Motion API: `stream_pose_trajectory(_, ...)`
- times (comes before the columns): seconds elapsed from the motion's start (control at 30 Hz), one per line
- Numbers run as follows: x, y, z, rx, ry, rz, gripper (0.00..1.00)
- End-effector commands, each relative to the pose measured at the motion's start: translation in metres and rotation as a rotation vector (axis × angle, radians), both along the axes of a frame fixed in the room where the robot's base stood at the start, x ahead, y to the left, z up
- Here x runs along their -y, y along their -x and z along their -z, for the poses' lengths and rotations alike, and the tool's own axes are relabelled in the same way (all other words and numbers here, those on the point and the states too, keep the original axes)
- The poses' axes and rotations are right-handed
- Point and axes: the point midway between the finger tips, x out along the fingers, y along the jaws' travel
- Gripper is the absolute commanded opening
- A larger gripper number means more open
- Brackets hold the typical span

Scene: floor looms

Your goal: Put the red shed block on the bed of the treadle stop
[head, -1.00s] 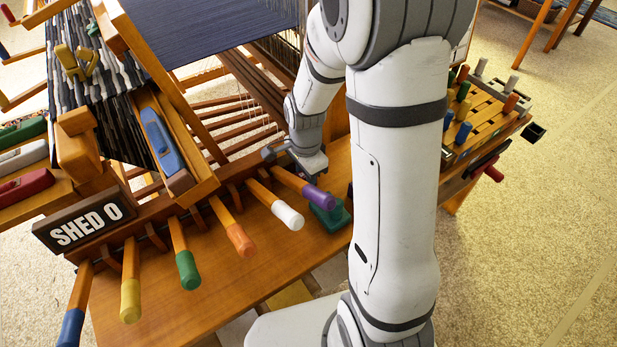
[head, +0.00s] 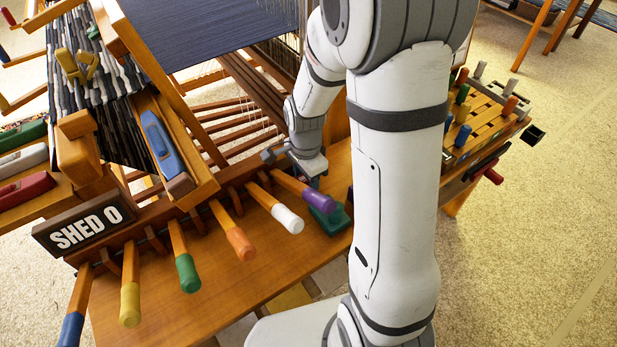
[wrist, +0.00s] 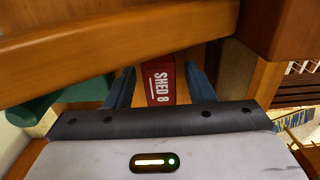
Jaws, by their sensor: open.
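The red shed block (wrist: 160,84), lettered "SHED 8", is upright between my two dark blue fingers in the wrist view. My gripper (wrist: 161,78) is open around it, with a narrow gap visible on the finger sides; contact is hard to tell. In the head view my gripper (head: 310,178) is low over the wooden bench, behind the purple-tipped lever, and the red block is hidden there. A green base (head: 330,214) sits on the bench just in front of it; I cannot tell whether it belongs to the treadle stop. I cannot identify the stop's bed.
A row of colour-tipped levers (head: 240,243) juts over the bench (head: 215,290), the purple one (head: 314,201) close to my gripper. A wooden beam (wrist: 110,50) crosses above the fingers in the wrist view. A peg rack (head: 485,120) stands at right.

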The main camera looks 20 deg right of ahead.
Motion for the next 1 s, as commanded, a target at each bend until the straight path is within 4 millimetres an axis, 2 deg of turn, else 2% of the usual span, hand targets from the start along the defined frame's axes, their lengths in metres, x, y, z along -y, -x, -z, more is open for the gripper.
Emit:
stream_pose_trajectory(0.3, 0.000, -0.001, -0.068, 0.007, 0.000, -0.001, 0.49)
stream_pose_trajectory(0.5, 0.000, -0.001, -0.103, 0.005, -0.001, -0.001, 0.49)
stream_pose_trajectory(0.7, -0.001, 0.000, -0.116, 0.002, 0.000, -0.001, 0.49)
stream_pose_trajectory(1.0, -0.001, 0.000, -0.117, 0.002, -0.001, -0.002, 0.49)
